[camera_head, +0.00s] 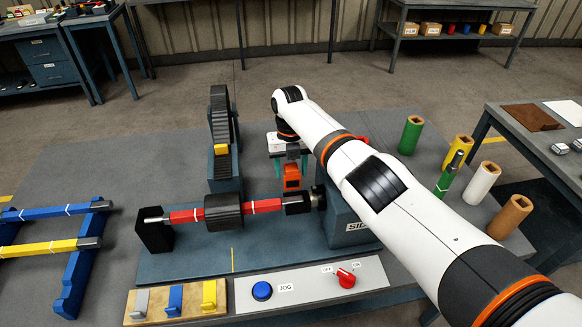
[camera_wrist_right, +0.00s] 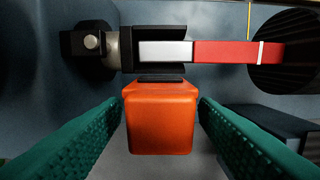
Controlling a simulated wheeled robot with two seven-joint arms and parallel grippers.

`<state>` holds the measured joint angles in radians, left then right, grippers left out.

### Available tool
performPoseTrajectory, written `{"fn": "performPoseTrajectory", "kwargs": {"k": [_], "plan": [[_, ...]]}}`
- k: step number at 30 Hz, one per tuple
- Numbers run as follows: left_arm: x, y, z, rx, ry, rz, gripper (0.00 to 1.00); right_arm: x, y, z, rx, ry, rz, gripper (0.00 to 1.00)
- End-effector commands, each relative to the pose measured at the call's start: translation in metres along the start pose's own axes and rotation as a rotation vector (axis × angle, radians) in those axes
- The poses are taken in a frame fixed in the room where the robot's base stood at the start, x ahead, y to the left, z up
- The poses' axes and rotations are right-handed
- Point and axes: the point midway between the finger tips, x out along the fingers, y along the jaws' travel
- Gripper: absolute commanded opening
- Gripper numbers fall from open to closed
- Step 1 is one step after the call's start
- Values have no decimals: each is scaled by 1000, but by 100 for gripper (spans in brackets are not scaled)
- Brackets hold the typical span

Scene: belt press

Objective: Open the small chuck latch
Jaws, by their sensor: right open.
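The small chuck latch appears as an orange block (camera_head: 291,178), next to the black chuck (camera_head: 297,202) at the right end of the red shaft (camera_head: 186,215). In the right wrist view the orange block (camera_wrist_right: 160,118) stands out from a black bracket (camera_wrist_right: 153,48) around the shaft's silver end. My right gripper (camera_head: 290,169) is open, its teal fingers on either side of the block. In the right wrist view a narrow gap shows between each finger and the block. My left gripper is not in view.
A black roller (camera_head: 223,211) sits on the shaft, with a black belt (camera_head: 221,118) on a stand behind. A blue-grey housing (camera_head: 347,222) stands right of the chuck. A panel with a blue JOG button (camera_head: 262,291) and red knob (camera_head: 346,278) lies in front. Coloured cylinders (camera_head: 411,135) stand right.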

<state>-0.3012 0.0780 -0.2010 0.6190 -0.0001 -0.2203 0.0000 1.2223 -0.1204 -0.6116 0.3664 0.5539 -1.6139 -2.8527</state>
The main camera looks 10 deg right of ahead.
Motion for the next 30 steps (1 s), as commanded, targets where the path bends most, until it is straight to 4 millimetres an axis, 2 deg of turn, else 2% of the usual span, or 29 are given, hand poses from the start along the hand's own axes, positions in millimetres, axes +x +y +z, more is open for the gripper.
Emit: {"fn": "performPoseTrajectory", "kwargs": {"k": [5,18,21,25,30], "plan": [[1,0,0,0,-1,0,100,-10,0,-1,-1,2,-1,55],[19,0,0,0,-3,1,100,-96,0,-1,1,3,0,55],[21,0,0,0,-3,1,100,-109,0,-1,0,2,0,55],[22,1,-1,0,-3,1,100,-118,0,0,-1,0,0,55],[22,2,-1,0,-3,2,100,-120,0,0,-1,0,0,55]]}}
